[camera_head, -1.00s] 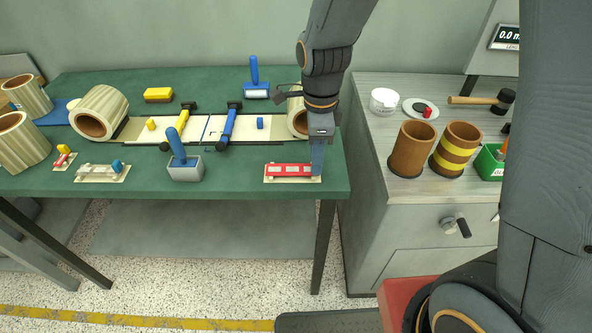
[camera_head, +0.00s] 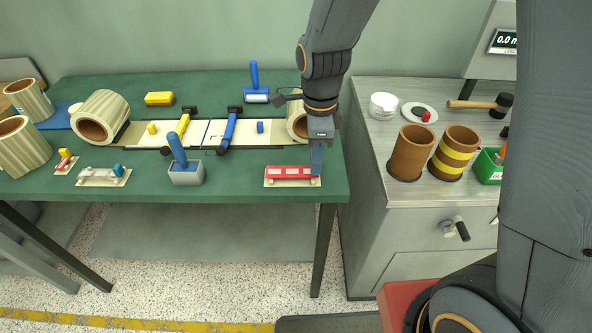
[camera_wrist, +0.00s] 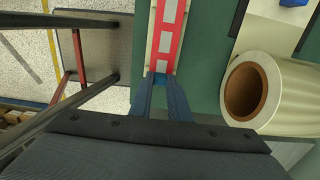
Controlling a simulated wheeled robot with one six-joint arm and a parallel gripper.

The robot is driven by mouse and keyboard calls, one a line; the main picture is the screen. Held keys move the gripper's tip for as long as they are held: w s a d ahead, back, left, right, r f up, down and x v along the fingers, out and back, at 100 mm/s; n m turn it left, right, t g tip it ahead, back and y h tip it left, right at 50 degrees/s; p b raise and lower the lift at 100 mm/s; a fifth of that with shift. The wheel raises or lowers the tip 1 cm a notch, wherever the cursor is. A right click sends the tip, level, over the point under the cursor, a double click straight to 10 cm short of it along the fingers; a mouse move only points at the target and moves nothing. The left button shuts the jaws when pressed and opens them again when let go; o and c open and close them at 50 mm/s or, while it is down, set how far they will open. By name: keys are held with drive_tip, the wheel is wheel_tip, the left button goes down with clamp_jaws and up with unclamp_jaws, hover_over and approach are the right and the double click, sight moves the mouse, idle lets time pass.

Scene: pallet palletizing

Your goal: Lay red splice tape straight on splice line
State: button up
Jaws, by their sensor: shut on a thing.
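The red splice tape (camera_head: 291,170), with pale windows along it, lies on a cream backing card at the front right of the green table. It also shows in the wrist view (camera_wrist: 168,35). My gripper (camera_head: 316,172) is down at the tape's right end. In the wrist view my gripper (camera_wrist: 160,84) is shut on a small blue tab (camera_wrist: 161,76) at that end. The tape still appears to lie on its card. The splice line (camera_head: 207,132) crosses the white web between the yellow clamp (camera_head: 178,131) and the blue clamp (camera_head: 229,131).
A blue-handled grey block (camera_head: 186,172) stands between the tape and another card (camera_head: 103,177). A roll (camera_head: 297,118) is close behind my gripper. A blue-handled roller (camera_head: 256,93) and a yellow block (camera_head: 159,98) stand at the back. A grey cabinet (camera_head: 440,225) adjoins at right.

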drive_tip(key=shift+r+p, duration=1.8)
drive_tip(key=shift+r, duration=0.4)
